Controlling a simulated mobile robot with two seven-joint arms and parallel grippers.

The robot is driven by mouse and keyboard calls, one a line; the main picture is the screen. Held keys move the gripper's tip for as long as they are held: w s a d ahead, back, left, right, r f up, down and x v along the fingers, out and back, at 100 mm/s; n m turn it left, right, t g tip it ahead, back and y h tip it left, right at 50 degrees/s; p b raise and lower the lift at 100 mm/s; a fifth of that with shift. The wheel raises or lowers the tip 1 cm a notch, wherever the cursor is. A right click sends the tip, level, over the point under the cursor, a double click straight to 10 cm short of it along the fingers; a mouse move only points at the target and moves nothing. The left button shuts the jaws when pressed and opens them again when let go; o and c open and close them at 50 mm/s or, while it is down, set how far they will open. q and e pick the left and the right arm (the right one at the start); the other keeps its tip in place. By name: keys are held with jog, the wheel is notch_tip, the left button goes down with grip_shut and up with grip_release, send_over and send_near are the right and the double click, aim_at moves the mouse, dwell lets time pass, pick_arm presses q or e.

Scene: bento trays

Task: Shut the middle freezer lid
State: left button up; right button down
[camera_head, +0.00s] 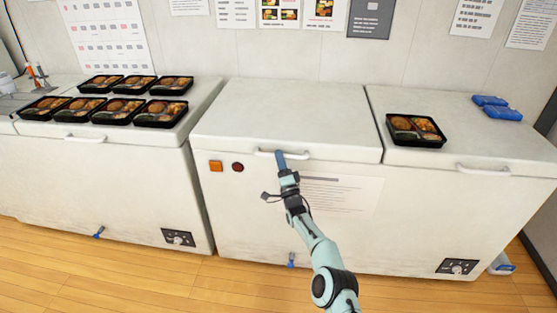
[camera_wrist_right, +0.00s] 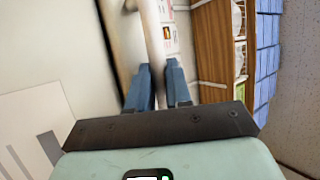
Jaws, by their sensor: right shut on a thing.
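The middle freezer lid (camera_head: 285,115) is a white panel lying flat on the middle freezer, about level with the lid to its right. Its white bar handle (camera_head: 303,153) is at the front edge. My right gripper (camera_head: 281,158), with blue fingers, is at this handle and shut on it. In the right wrist view, the fingers of my right gripper (camera_wrist_right: 160,85) are on either side of the pale handle bar (camera_wrist_right: 153,40). The fingers hide part of the handle in the head view. My left gripper is not in view.
Several black bento trays (camera_head: 118,110) sit on the left freezer lid. One bento tray (camera_head: 416,130) and blue packs (camera_head: 497,108) lie on the right lid (camera_head: 480,150). The middle lid's top is bare. Wooden floor (camera_head: 120,275) lies in front.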

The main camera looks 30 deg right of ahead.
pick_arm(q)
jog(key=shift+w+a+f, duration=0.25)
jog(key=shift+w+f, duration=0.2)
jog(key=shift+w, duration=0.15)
pick_arm(e)
jog(key=shift+d+f, duration=0.2)
jog(key=shift+f, duration=1.3)
jog(key=c, duration=1.1)
grip_release()
jog(key=shift+w+d+f, duration=0.1)
jog(key=shift+o, duration=0.2)
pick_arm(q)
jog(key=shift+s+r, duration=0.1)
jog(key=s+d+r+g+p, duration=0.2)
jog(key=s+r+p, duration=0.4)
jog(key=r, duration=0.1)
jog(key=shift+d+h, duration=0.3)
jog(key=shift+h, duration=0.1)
pick_arm(e)
jog(key=r+v, duration=0.1)
jog(key=v, duration=1.1)
jog(key=shift+s+a, duration=0.3)
jog(key=shift+s, duration=0.35)
